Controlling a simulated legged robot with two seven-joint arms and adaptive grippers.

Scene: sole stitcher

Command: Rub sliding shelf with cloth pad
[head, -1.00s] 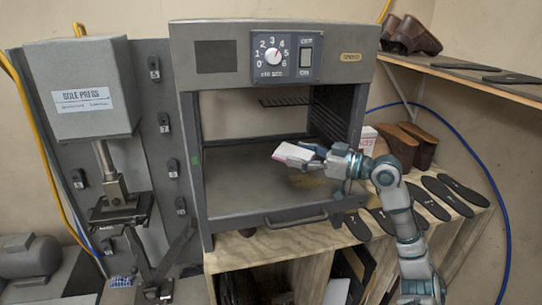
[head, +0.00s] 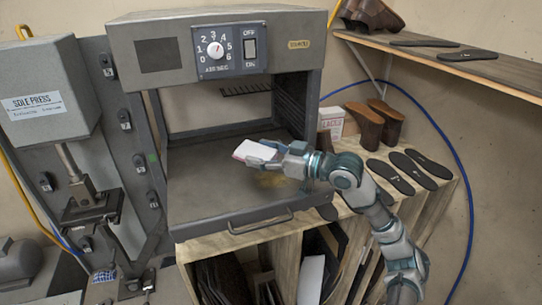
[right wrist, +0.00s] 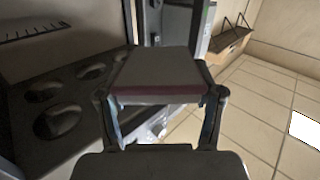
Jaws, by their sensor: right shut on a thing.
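The cloth pad (head: 256,151) is a pale block with a reddish lower edge. My right gripper (head: 272,158) is shut on it, over the shelf inside the oven-like cabinet. In the right wrist view the pad (right wrist: 158,72) sits between the fingers of the gripper (right wrist: 160,105). The sliding shelf (head: 205,190) is a dark grey tray with a bar handle (head: 261,221) at its front and a yellowish stain (head: 274,180) near the gripper. I cannot tell whether the pad touches the shelf. My left gripper is not in view.
The cabinet's control panel (head: 230,48) is above the opening. A sole press (head: 55,100) stands at left. Brown shoes (head: 377,123), a white box (head: 331,121) and dark soles (head: 413,169) lie on the wooden bench at right. An upper shelf (head: 450,60) holds more shoes and soles.

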